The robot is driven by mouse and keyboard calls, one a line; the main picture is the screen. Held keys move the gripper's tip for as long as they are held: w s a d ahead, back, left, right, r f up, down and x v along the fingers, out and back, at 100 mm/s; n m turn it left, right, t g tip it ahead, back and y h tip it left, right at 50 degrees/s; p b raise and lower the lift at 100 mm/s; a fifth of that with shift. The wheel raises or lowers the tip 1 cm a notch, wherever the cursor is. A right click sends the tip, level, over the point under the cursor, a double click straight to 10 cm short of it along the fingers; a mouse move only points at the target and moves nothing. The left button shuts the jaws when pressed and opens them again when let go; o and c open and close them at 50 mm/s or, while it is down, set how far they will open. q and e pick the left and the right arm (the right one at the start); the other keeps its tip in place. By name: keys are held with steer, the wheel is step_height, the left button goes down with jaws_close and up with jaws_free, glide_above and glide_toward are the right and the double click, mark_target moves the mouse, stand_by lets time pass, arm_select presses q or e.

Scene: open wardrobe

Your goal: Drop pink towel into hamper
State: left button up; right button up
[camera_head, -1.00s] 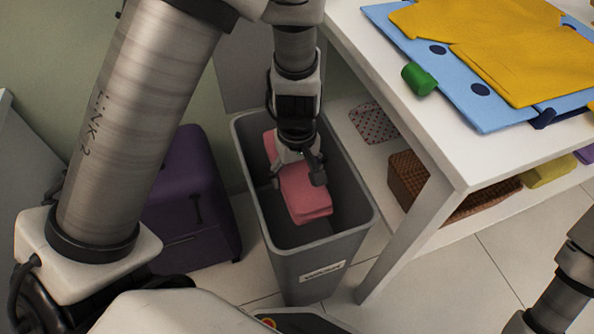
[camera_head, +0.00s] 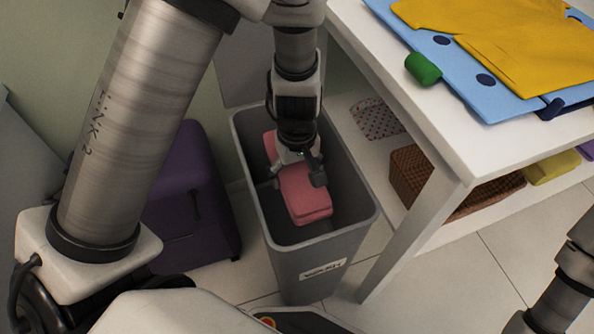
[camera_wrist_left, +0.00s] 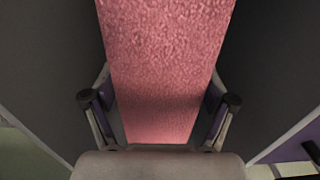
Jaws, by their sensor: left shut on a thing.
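The pink towel (camera_head: 306,198) is folded into a long, thick strip and shows within the mouth of the grey hamper (camera_head: 300,268). My left gripper (camera_head: 298,180) is above the hamper's opening, pointing down, and is shut on the pink towel. In the left wrist view the towel (camera_wrist_left: 165,75) fills the middle between the two fingers (camera_wrist_left: 160,118), with dark hamper walls on both sides. The hamper is upright with its lid raised at the back. The towel's underside is hidden, so I cannot tell whether it touches the bottom.
A purple suitcase-like box (camera_head: 188,205) stands left of the hamper.

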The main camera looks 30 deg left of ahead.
arm_select(q)
steer(key=shift+f, duration=0.3)
steer(key=o, duration=0.7)
steer(key=shift+r, duration=0.1)
stand_by(0.4)
step_height(320, 180, up, 9)
steer(key=p, duration=0.8)
steer(key=shift+p, duration=0.4)
